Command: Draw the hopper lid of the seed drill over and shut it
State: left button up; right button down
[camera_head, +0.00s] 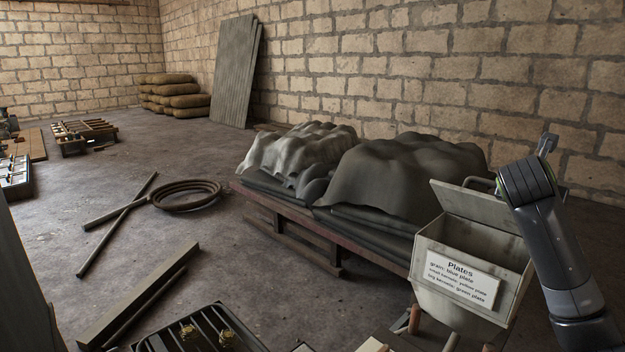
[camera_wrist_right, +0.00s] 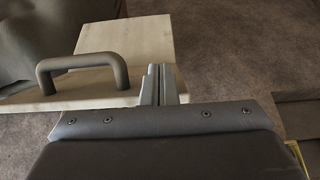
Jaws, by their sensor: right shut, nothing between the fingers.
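The seed drill's hopper (camera_head: 425,292) is a pale box at the right of the head view, with a "Plates" label on its front. Its lid (camera_head: 475,208) stands raised and tilted at the back, so the hopper is open. A grey bar handle (camera_head: 478,181) is on the lid's upper part; it also shows in the right wrist view (camera_wrist_right: 82,61). My right gripper (camera_head: 548,144) is above and right of the lid. In the wrist view its fingers (camera_wrist_right: 158,84) are together and empty, to the right of the handle and apart from it. My left gripper is out of view.
A pallet (camera_head: 300,238) with cloth-covered heaps stands left of and behind the hopper. A brick wall is behind. The floor at centre left is mostly clear.

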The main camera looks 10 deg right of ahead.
jog(key=shift+s+a+f, duration=0.2)
jog(key=shift+s+a, duration=0.1)
jog(key=shift+a, duration=0.15)
jog(key=shift+r+p, duration=0.95)
jog(key=shift+r, duration=0.3)
notch_tip(320, 180, up, 2)
jog(key=shift+r, duration=2.3)
jog(key=shift+f, duration=0.1)
